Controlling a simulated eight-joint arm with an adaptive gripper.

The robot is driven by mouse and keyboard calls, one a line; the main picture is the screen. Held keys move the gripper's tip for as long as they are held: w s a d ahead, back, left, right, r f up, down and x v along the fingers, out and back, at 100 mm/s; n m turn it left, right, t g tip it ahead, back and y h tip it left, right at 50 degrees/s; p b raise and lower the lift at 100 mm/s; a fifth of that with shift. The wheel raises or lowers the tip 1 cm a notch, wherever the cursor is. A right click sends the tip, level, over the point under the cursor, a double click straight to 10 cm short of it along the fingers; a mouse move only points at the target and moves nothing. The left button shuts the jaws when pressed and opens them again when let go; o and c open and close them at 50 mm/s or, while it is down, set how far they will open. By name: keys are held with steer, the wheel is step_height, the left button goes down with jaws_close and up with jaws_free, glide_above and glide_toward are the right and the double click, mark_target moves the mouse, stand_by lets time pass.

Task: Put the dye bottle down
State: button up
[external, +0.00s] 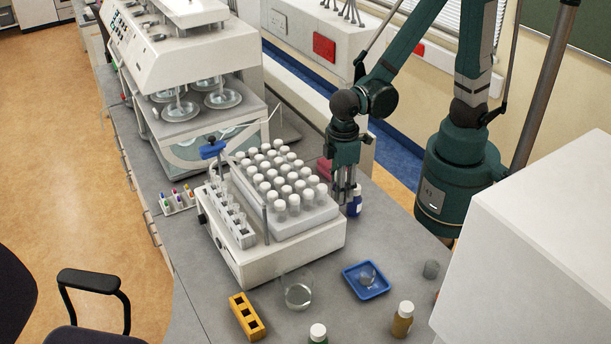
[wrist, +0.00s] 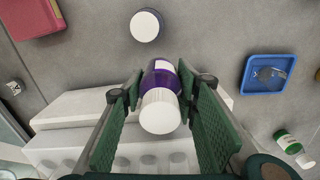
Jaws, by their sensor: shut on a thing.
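The dye bottle (wrist: 160,98), purple with a pale label and a white cap, is between the fingers of my gripper (wrist: 161,95) in the wrist view. The fingers are shut on its sides, with the cap toward the camera. In the external view my gripper (external: 345,196) points down just right of the white tube rack machine. A blue bottle (external: 356,204) shows at the fingertips there; I cannot tell whether it is the held one. Whether the held bottle touches the bench is hidden.
Another white-capped bottle (wrist: 145,26) stands close by in the wrist view. The tube rack machine (external: 290,248) is tight on the left. A blue tray (external: 376,291), a glass beaker (external: 297,292) and a brown bottle (external: 403,320) stand nearer the camera. Some grey bench is bare between them.

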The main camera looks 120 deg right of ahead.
steer(key=shift+f, duration=2.55)
steer(key=shift+f+b, duration=0.35)
steer(key=shift+f, duration=1.55)
steer(key=shift+f, duration=0.1)
steer(key=o, duration=0.9)
steer(key=shift+o, duration=0.4)
steer(key=shift+r, duration=0.25)
steer(key=shift+r+p, duration=0.5)
steer(key=shift+r, duration=5.4)
